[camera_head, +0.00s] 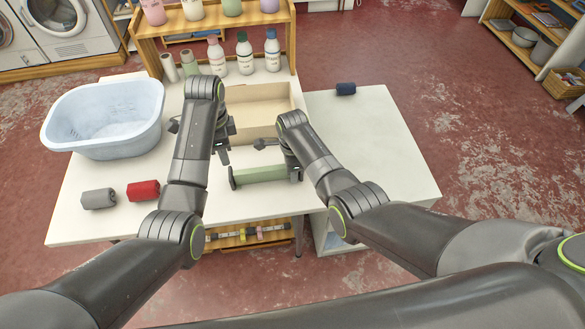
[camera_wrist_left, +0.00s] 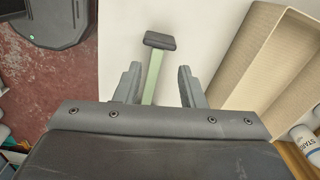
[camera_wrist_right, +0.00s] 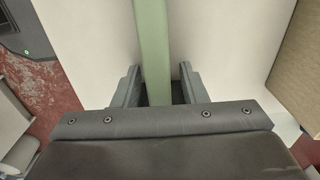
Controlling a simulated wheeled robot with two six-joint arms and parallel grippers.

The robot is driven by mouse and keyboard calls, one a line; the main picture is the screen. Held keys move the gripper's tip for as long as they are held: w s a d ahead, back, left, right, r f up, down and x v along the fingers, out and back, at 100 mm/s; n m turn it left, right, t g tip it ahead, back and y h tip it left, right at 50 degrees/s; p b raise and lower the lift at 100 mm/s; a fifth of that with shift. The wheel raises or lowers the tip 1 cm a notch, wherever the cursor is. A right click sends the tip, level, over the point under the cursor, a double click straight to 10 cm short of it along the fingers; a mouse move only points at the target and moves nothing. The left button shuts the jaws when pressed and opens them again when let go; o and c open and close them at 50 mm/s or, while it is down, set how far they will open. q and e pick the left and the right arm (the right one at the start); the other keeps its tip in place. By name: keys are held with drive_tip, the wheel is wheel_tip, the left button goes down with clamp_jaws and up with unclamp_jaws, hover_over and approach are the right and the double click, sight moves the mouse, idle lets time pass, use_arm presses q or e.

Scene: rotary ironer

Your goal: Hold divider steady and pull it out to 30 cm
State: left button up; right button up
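The divider (camera_head: 262,174) is a pale green bar with a dark end pad, lying on the white table near its front edge. In the left wrist view its strip (camera_wrist_left: 153,75) runs up between my fingertips to the dark pad (camera_wrist_left: 160,41). My left gripper (camera_head: 199,141) is open and empty, above the table near the divider's left end. My right gripper (camera_head: 279,157) is open over the divider's right part. In the right wrist view the bar (camera_wrist_right: 153,45) passes between its spread fingers, with gaps beside it. The divider's right end is hidden by my right gripper.
An empty beige open box (camera_head: 262,106) lies behind the divider. A blue basket (camera_head: 105,117) stands at left, with grey (camera_head: 98,198) and red (camera_head: 143,190) rolls before it. Bottles (camera_head: 244,54) stand at the back. A dark blue roll (camera_head: 346,88) lies on the clear right side.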

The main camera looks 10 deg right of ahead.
sight(229, 173)
clamp_jaws()
use_arm(q)
drive_tip(key=o, duration=0.7)
drive_tip(key=shift+o, duration=0.5)
drive_tip(key=a+h, duration=0.1)
drive_tip(key=a+f+h, duration=0.1)
drive_tip(key=shift+w+a+m, duration=0.1)
drive_tip(key=shift+a+m, duration=0.25)
drive_tip(key=shift+m, duration=0.05)
drive_tip(key=d+f, duration=0.1)
drive_tip(key=f, duration=0.2)
drive_tip(key=f+h, duration=0.1)
drive_tip(key=f, duration=0.3)
drive_tip(key=d+f+h, duration=0.1)
drive_tip(key=f, duration=0.2)
drive_tip(key=shift+d+f+m, duration=0.2)
drive_tip(key=shift+d+m, duration=0.15)
drive_tip(key=shift+m, duration=0.05)
